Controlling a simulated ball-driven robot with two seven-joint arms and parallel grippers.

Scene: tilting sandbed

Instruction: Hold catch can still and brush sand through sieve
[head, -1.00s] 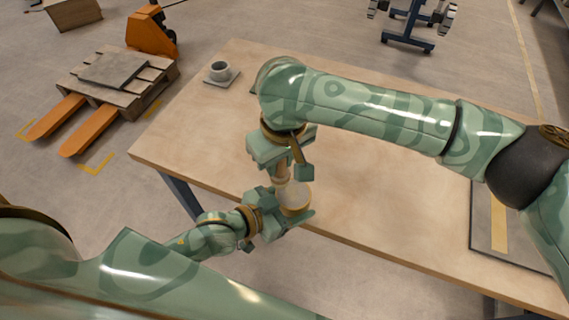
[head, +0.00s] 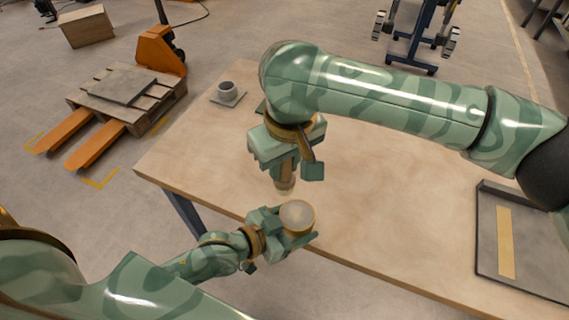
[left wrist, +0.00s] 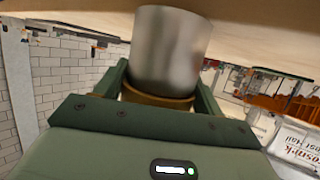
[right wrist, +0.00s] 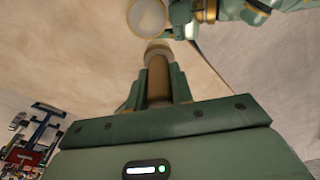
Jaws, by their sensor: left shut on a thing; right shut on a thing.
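My left gripper (head: 291,226) is shut on the metal catch can (left wrist: 172,48), at the table's front edge. A brass-rimmed round sieve with a pale top (head: 297,214) sits on the can; it also shows at the top of the right wrist view (right wrist: 147,17). My right gripper (head: 286,170) is shut on a brush (right wrist: 158,80) with a brown handle and pale bristles pointing down. The bristle end (head: 284,188) is behind and slightly left of the sieve, apart from it in the head view. How much sand lies on the sieve I cannot tell.
A small grey cup on a square plate (head: 228,92) stands at the table's back left. A dark tray with a yellow strip (head: 484,235) lies at the right. The table (head: 390,200) between is clear. A pallet on an orange pallet jack (head: 125,100) stands on the floor.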

